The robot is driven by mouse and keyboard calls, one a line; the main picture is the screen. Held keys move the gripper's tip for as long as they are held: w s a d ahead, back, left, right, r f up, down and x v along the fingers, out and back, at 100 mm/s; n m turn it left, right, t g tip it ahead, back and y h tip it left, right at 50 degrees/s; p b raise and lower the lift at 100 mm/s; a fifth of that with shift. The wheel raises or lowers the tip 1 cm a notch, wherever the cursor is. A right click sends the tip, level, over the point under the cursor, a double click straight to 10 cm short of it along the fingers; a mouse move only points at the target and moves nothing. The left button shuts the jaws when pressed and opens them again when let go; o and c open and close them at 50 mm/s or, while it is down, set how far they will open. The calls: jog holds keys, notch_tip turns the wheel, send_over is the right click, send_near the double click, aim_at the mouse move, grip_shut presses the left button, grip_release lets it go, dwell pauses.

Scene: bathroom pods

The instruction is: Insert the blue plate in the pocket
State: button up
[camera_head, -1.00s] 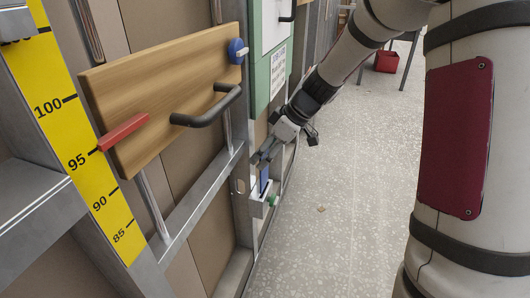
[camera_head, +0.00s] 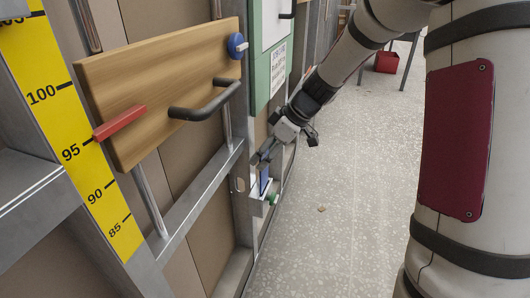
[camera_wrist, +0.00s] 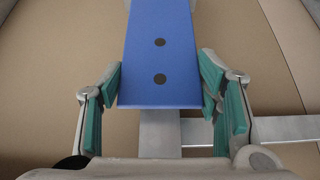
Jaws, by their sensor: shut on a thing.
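The blue plate (camera_wrist: 160,55) fills the top middle of the wrist view, with two dark holes along its middle. The green-padded fingers of my gripper (camera_wrist: 160,85) are shut on its two side edges. In the head view my gripper (camera_head: 264,157) is low at the wall frame, and a small part of the blue plate (camera_head: 264,182) shows just below it. A pale bracket (camera_head: 258,208), which looks like the pocket, is at the plate's lower end. I cannot tell how far the plate is inside it.
A wooden board (camera_head: 160,85) with a dark handle (camera_head: 205,105), a red block and a blue knob is on the wall at left. The speckled floor (camera_head: 345,200) at right is mostly clear.

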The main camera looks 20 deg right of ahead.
jog(key=shift+f+b, duration=1.6)
jog(key=shift+b, duration=0.3)
jog(key=shift+f, duration=0.95)
dwell(0.4)
jog(key=o, duration=1.3)
jog(key=shift+o, duration=0.2)
jog(key=v, duration=1.2)
